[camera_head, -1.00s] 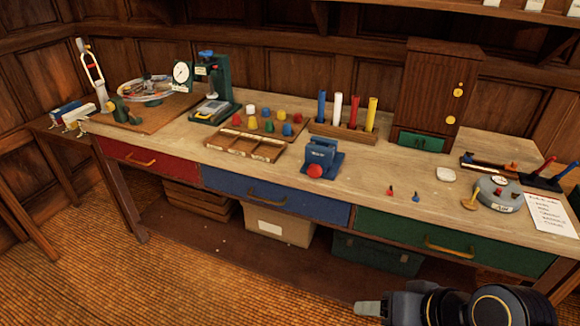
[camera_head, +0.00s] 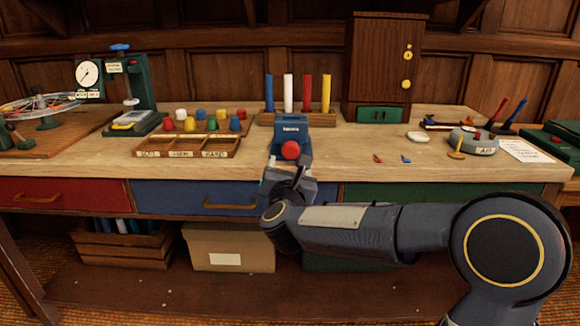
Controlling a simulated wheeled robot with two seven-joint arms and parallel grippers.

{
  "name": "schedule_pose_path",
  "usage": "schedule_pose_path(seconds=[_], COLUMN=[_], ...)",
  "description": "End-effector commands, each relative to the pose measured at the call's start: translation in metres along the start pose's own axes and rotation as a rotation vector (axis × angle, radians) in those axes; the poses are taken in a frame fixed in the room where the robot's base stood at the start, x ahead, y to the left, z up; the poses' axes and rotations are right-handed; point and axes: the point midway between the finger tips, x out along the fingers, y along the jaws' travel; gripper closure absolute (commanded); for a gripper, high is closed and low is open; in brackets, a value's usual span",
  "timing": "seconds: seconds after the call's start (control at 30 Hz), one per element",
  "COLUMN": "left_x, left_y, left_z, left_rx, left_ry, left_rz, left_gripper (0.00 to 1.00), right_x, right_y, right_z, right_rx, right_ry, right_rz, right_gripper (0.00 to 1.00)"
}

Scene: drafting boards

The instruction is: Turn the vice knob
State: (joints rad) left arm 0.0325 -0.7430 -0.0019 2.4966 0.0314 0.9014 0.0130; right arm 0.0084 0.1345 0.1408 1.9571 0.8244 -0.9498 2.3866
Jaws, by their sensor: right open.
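The small blue vice (camera_head: 291,128) stands near the front edge of the workbench, in the middle of the view. Its round red knob (camera_head: 290,150) faces me. My right gripper (camera_head: 287,170) is just below and in front of the knob, at the bench's front edge. It is open, with nothing seen between its fingers. I cannot tell whether a finger touches the knob or vice. The gripper hides the vice's lower part. My left gripper is out of view.
A compartment tray (camera_head: 188,145) with coloured pegs behind it is left of the vice. A rack (camera_head: 268,118) of coloured rods stands behind. Two small pieces (camera_head: 377,158) lie to the right. Drawers (camera_head: 160,197) front the bench. The bench top right of the vice is mostly clear.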

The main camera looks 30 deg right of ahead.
Motion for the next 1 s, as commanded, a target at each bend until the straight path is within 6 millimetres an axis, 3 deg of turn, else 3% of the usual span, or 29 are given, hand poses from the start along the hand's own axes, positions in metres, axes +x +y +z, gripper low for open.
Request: schedule_pose_path(seconds=[0.4, 0.77, 1.0], left_x=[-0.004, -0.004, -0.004], left_y=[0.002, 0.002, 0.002], left_z=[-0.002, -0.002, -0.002], left_rx=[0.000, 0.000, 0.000], left_ry=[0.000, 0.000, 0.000], left_rz=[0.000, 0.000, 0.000], left_gripper=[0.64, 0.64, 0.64], right_x=[0.061, 0.068, 0.068], right_y=[0.000, 0.000, 0.000], right_z=[0.001, 0.001, 0.002], right_rx=[-0.005, -0.006, -0.006], right_ry=[0.000, 0.000, 0.000], right_rz=[0.001, 0.003, 0.003], right_gripper=[0.36, 0.36, 0.65])
